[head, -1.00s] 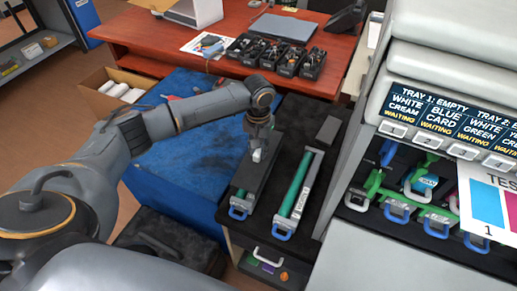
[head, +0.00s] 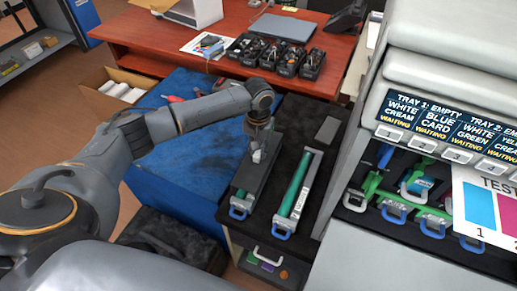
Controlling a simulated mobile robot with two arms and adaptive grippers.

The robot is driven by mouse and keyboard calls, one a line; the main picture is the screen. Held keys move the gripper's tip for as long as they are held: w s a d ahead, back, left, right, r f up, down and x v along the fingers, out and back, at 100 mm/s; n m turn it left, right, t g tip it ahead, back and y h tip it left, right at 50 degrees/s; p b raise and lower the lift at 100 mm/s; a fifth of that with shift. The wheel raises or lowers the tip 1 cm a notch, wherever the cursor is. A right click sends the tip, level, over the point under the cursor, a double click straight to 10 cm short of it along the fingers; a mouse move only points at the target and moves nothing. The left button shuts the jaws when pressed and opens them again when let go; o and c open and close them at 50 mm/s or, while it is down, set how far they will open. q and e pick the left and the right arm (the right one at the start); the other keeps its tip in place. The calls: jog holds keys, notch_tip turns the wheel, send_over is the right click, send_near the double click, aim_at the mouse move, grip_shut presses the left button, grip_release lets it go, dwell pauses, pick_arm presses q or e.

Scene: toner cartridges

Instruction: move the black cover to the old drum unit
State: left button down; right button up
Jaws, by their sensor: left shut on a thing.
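Two long drum units lie side by side on the dark top of a cart, each with a blue handle at its near end. The right drum unit (head: 297,187) shows its green drum uncovered. The left drum unit (head: 240,208) lies under a long black cover (head: 262,178), with a little green showing along its left edge. I cannot tell which unit is the old one. My left gripper (head: 257,156) points down and is shut on the cover from above. I cannot tell whether the cover rests on the unit or is slightly above it. My right gripper is not in view.
A dark grey block (head: 327,130) lies beyond the right unit. The printer (head: 440,95), with an open bay of coloured handles, stands close on the right. A blue surface (head: 180,150) lies left of the cart. A red desk (head: 160,45) stands behind.

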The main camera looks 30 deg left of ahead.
pick_arm(q)
jog(key=shift+f, duration=1.2)
jog(key=shift+f, duration=0.1)
jog(key=shift+f+b, duration=0.3)
jog(key=shift+f, duration=0.35)
jog(key=c, duration=1.1)
grip_release()
jog(key=shift+c, duration=0.2)
